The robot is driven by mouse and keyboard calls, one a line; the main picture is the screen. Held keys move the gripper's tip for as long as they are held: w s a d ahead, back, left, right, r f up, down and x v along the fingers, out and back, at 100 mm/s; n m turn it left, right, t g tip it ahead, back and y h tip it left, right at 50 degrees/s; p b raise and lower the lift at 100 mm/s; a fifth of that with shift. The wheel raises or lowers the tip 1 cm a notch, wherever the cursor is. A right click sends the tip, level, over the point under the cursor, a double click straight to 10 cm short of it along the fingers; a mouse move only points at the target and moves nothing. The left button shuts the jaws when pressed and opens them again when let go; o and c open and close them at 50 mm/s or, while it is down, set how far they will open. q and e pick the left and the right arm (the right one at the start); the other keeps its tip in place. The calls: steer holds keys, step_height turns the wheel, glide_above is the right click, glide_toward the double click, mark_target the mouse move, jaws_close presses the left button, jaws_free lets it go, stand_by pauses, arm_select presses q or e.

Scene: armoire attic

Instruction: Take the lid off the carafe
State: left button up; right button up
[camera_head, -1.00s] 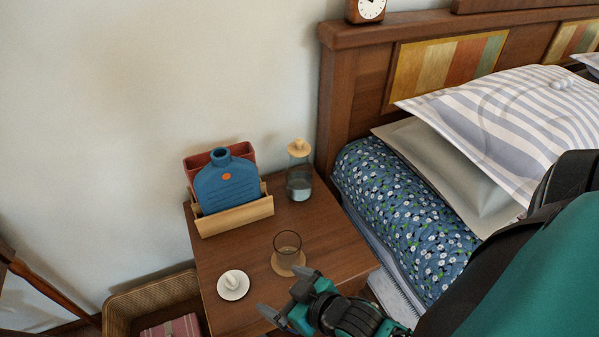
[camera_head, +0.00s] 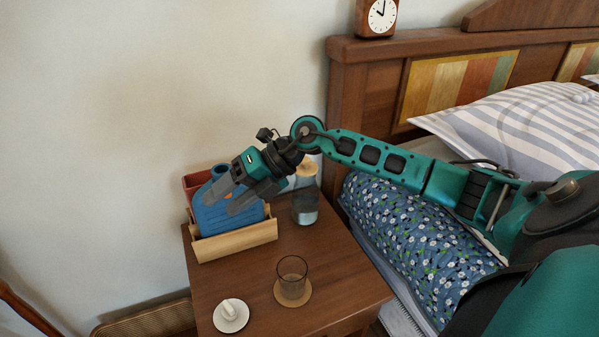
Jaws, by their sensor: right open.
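The carafe (camera_head: 306,208) is a clear vessel with water in it, standing at the back right of the wooden nightstand. Its pale tan lid (camera_head: 308,170) is on top, partly hidden behind my right arm. My right gripper (camera_head: 218,204) is open and empty. In the picture it lies left of the carafe, its fingers pointing down and left in front of the blue bottle. I cannot tell whether it touches the bottle. My left gripper is not in view.
A blue hot-water bottle (camera_head: 226,216) and a red item stand in a wooden holder (camera_head: 236,241). A brown glass (camera_head: 292,276) on a coaster and a small white dish (camera_head: 231,315) stand nearer. The bed and headboard (camera_head: 345,100) are on the right.

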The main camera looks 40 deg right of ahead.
steer(key=w+d+r+m+h+b, duration=0.15)
steer(key=d+h, duration=0.25)
steer(key=d, duration=0.4)
steer(key=d+r+h, duration=0.2)
steer(key=d+h, duration=0.1)
steer(key=d, duration=0.6)
steer(key=w+d+r+h+b, duration=0.15)
steer(key=d+h, duration=0.25)
steer(key=d, duration=0.4)
steer(key=x, duration=0.6)
steer(key=shift+w+d, duration=0.1)
steer(key=shift+d, duration=0.05)
steer(key=x, duration=0.4)
steer(key=shift+a+f+b, duration=0.4)
steer(key=shift+w+d+f, duration=0.1)
steer(key=shift+w+f, duration=0.15)
steer(key=shift+f, duration=0.25)
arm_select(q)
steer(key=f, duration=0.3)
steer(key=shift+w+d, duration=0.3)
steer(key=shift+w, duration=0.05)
arm_select(e)
steer(key=shift+c, duration=0.5)
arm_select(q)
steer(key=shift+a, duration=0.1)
arm_select(e)
jaws_close()
